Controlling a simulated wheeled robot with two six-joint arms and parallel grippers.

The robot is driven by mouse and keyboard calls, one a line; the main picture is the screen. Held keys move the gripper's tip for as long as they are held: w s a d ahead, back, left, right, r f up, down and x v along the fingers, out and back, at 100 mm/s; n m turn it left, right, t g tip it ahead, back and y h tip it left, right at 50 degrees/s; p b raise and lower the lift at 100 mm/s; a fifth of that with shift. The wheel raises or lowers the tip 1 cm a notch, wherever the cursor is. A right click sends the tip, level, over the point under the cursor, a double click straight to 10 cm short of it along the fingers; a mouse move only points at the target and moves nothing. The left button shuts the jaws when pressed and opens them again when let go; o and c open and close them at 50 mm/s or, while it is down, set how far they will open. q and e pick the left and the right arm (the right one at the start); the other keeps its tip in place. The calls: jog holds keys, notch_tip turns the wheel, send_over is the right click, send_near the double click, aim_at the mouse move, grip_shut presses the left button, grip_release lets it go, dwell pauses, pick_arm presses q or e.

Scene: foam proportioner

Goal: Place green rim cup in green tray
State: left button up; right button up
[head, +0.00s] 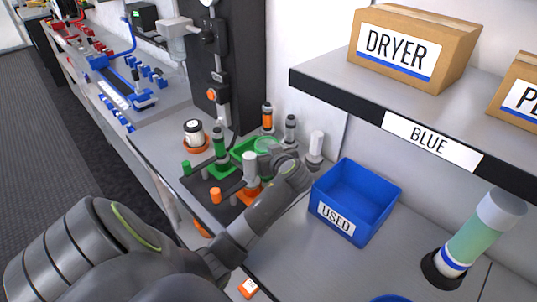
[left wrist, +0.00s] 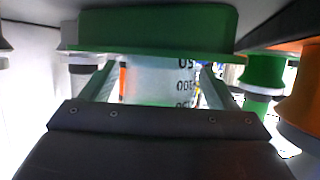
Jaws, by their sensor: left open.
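The green tray (head: 238,149) stands among the stands on the bench in the head view, partly hidden by my left gripper. A green block with a flanged edge, apparently the tray (left wrist: 155,30), fills the upper part of the left wrist view, which looks upside down. A clear cup with dark graduation marks (left wrist: 158,82) shows beyond its flange, between my left fingers; it is a small clear shape at the tray in the head view (head: 265,144). Its green rim is not distinct. My left gripper (head: 272,147) is open around the cup; finger contact is unclear. My right gripper is not in view.
Orange-based and green-based stands (head: 219,165) crowd around the tray. A blue bin marked USED (head: 352,205) is to the right. A tall green-and-white bottle (head: 478,240) stands at the far right, below the BLUE shelf (head: 430,140). Bench space before the bin is clear.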

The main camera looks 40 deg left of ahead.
pick_arm(q)
jog(key=shift+r, duration=0.25)
jog(key=p+v, duration=0.4)
jog(key=v, duration=0.8)
jog(key=shift+s+f, duration=0.1)
jog(key=shift+f, duration=0.05)
